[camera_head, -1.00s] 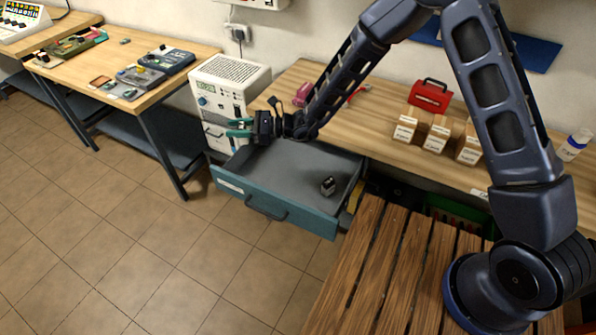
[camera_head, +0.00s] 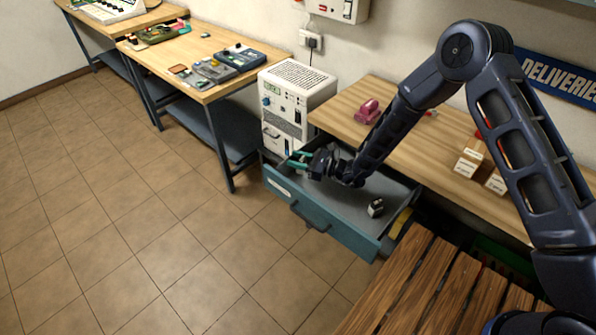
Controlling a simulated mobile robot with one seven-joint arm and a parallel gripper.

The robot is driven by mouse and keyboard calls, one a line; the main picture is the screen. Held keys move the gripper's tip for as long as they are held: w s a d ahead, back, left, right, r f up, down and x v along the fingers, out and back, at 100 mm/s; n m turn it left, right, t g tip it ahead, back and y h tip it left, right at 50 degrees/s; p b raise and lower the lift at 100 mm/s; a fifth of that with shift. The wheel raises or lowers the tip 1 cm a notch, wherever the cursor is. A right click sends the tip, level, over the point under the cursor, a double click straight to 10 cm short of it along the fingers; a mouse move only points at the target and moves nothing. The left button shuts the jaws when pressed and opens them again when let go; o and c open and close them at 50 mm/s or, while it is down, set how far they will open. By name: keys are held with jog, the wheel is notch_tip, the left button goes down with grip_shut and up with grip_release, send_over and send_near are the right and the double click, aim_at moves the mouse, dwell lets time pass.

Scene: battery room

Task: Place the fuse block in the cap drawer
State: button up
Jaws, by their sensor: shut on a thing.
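The open drawer (camera_head: 330,232) has a teal front with a dark handle and a pale label, and a grey inside. It is pulled out from under the wooden workbench. My gripper (camera_head: 299,159), with green fingers, is over the left end of the drawer, low near its rim. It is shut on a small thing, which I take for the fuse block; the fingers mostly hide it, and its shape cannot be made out. A small black and pale block (camera_head: 376,207) lies on the drawer floor toward the right.
A white equipment cabinet (camera_head: 292,103) stands just behind and left of the drawer. The workbench (camera_head: 349,119) holds a pink thing (camera_head: 367,111) and labelled boxes (camera_head: 470,158). A slatted wooden surface (camera_head: 422,284) is at front right. The drawer's middle is clear.

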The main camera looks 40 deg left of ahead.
aim_at(300, 157)
jog(key=shift+f, duration=2.9)
jog(key=o, duration=1)
jog(key=shift+f, duration=0.1)
jog(key=shift+o, duration=0.2)
jog(key=shift+d, duration=0.1)
jog(key=v, duration=0.5)
jog(key=shift+w+d, duration=0.1)
jog(key=r, duration=0.7)
jog(key=shift+a+r, duration=0.15)
jog(key=shift+a, duration=0.05)
